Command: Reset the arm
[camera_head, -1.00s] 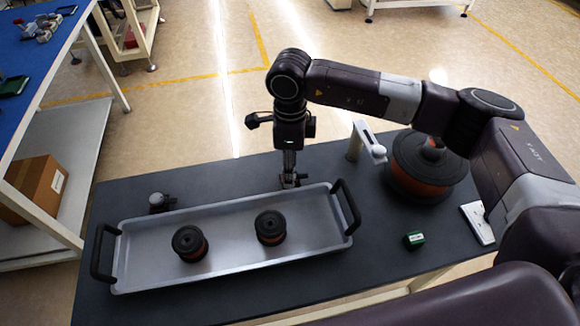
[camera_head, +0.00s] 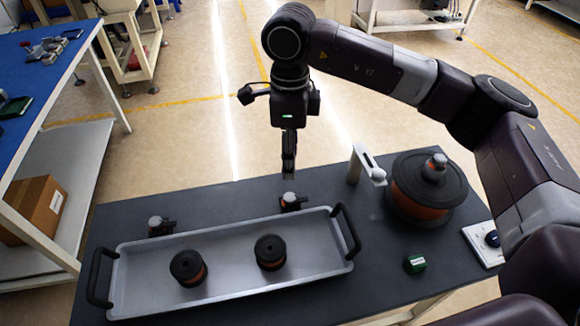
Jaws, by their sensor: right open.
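My right gripper (camera_head: 289,172) hangs pointing down near the table's back edge, its narrow fingers seen from the side. It is open and empty. Just below it in the picture stands a small grey-topped black fixture (camera_head: 291,201), with a visible gap between them. My right arm reaches in from the right, bent at the elbow over the table's right part. My left gripper is not in view.
A grey tray (camera_head: 225,239) with black handles holds two black-and-orange spools (camera_head: 188,266) (camera_head: 269,251). A similar fixture (camera_head: 158,226) stands behind it.

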